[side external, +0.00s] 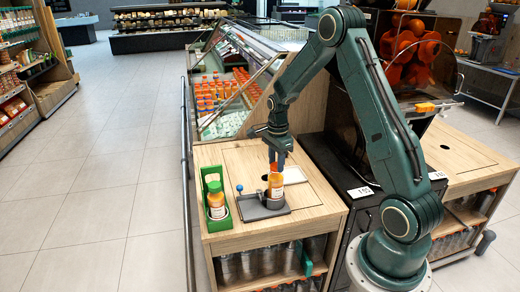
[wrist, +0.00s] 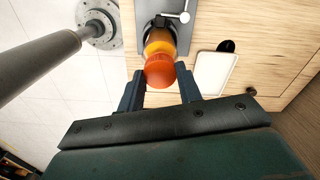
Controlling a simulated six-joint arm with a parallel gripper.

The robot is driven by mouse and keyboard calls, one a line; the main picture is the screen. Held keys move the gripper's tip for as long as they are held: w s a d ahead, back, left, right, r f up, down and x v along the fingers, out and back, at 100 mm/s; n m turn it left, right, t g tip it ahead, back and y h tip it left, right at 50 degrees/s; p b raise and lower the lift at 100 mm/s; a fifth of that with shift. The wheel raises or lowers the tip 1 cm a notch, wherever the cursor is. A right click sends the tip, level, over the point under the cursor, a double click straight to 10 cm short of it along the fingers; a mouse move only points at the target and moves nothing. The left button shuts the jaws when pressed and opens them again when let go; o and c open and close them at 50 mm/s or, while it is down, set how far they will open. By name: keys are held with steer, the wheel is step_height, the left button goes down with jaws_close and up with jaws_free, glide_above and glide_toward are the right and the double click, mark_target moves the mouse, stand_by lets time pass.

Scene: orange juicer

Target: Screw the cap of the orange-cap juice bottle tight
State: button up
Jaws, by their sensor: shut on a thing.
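The juice bottle (side external: 275,193) with an orange cap (wrist: 160,72) stands upright in a dark grey clamp fixture (side external: 248,211) on the wooden counter. My gripper (side external: 277,165) comes down from above and is shut on the cap at the bottle's top. In the wrist view, its two dark fingers (wrist: 160,88) lie on either side of the cap. The bottle's amber body (wrist: 159,42) shows beyond the cap, inside the grey fixture. Whether the cap sits fully down on the neck cannot be told.
A blue-knobbed lever (side external: 240,188) sticks up at the fixture's left. A chilled display (side external: 222,92) with many bottles is behind.

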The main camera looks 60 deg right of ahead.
steer(key=shift+m, duration=0.6)
steer(key=m, duration=0.3)
steer(key=shift+m, duration=1.1)
steer(key=shift+m, duration=0.3)
steer(key=shift+m, duration=2.3)
